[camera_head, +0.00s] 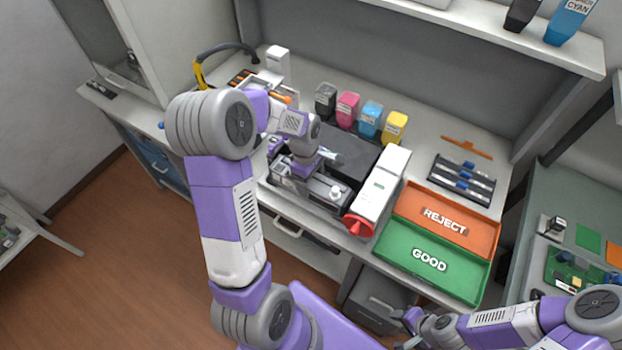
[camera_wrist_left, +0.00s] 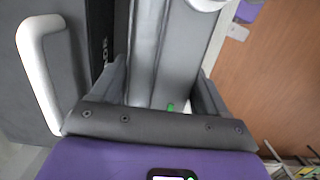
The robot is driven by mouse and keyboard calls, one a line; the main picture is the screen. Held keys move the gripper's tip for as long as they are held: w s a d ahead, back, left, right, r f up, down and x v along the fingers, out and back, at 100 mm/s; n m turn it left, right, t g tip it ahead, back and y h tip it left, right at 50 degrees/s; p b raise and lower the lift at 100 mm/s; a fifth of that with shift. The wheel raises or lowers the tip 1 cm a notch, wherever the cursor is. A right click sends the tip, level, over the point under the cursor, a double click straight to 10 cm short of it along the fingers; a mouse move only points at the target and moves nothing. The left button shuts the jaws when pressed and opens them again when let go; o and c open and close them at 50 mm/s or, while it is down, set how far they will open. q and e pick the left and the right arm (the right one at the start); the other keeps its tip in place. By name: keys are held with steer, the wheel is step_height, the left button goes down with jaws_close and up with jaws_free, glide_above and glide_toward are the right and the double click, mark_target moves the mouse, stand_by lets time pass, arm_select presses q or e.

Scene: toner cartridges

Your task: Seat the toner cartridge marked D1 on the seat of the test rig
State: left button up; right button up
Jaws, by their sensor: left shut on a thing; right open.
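My left gripper (camera_head: 292,180) is at the front left of a dark box-shaped machine (camera_head: 352,155), which I take to be the test rig. It is shut on a long grey cartridge (camera_wrist_left: 168,45), which runs away between the fingers in the left wrist view. The cartridge also shows as a grey and white body (camera_head: 318,193) beside the machine in the head view, partly covered by my gripper. No D1 mark is legible, and I cannot tell whether the cartridge touches a seat. My right gripper (camera_head: 406,327) is open, low at the front and apart from the bench.
A white unit with a red funnel-like end (camera_head: 360,225) adjoins the machine. Right of it lie an orange REJECT tray (camera_head: 483,213) and a green GOOD tray (camera_head: 393,262). Several coloured bottles (camera_head: 347,108) stand behind. A dark rack (camera_head: 462,180) is at the right.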

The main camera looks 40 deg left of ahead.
arm_select(q)
steer(key=shift+w, duration=0.1)
steer(key=o, duration=1.6)
steer(key=r, duration=0.2)
steer(key=r+p, duration=0.1)
steer(key=r, duration=0.4)
steer(key=shift+a+r, duration=0.25)
steer(key=shift+a, duration=0.15)
